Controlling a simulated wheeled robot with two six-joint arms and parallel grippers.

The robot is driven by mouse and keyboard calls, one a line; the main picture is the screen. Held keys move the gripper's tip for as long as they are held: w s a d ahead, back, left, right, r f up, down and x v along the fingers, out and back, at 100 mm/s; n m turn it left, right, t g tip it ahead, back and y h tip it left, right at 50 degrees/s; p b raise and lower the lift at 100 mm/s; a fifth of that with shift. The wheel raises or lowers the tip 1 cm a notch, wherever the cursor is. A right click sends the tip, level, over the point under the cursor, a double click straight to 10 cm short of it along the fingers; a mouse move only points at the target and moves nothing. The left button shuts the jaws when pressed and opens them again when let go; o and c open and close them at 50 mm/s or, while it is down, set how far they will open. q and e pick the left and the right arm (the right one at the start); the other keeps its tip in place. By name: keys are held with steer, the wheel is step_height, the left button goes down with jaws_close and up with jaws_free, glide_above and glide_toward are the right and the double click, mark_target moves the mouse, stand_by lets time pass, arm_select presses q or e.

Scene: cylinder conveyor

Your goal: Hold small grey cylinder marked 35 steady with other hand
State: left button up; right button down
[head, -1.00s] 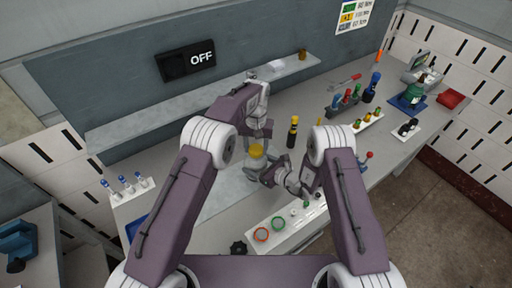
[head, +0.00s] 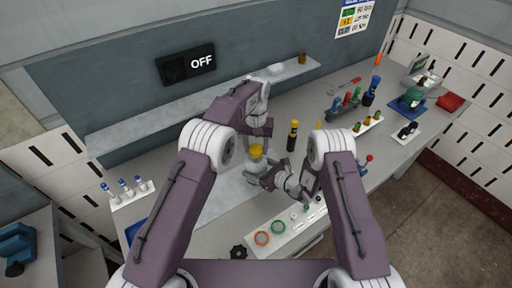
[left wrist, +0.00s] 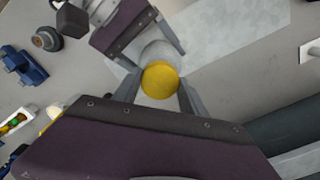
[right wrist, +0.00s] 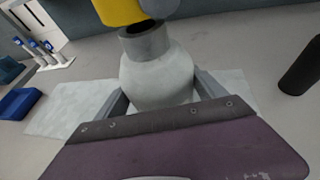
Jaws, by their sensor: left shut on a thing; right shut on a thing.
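The small grey cylinder (head: 254,168) has a rounded pale-grey body and a yellow cap (head: 256,150); no number is legible. My left gripper (head: 259,142) reaches it from above, its fingers on either side of the cap, which also shows in the left wrist view (left wrist: 160,79). My right gripper (head: 262,180) is shut on the body from the side, low down, as the right wrist view shows the body (right wrist: 158,80) between its fingers. There a darker neck shows under the cap (right wrist: 122,10).
A black cylinder with a yellow top (head: 292,136) stands right of the grippers. A white rack with coloured rings (head: 285,230) lies in front. A rack of blue-capped vials (head: 128,192) is at the left. A pale mat (right wrist: 65,110) lies under the cylinder.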

mark_target(256, 149)
arm_select(q)
steer(key=shift+r, duration=2)
arm_select(e)
jaws_free()
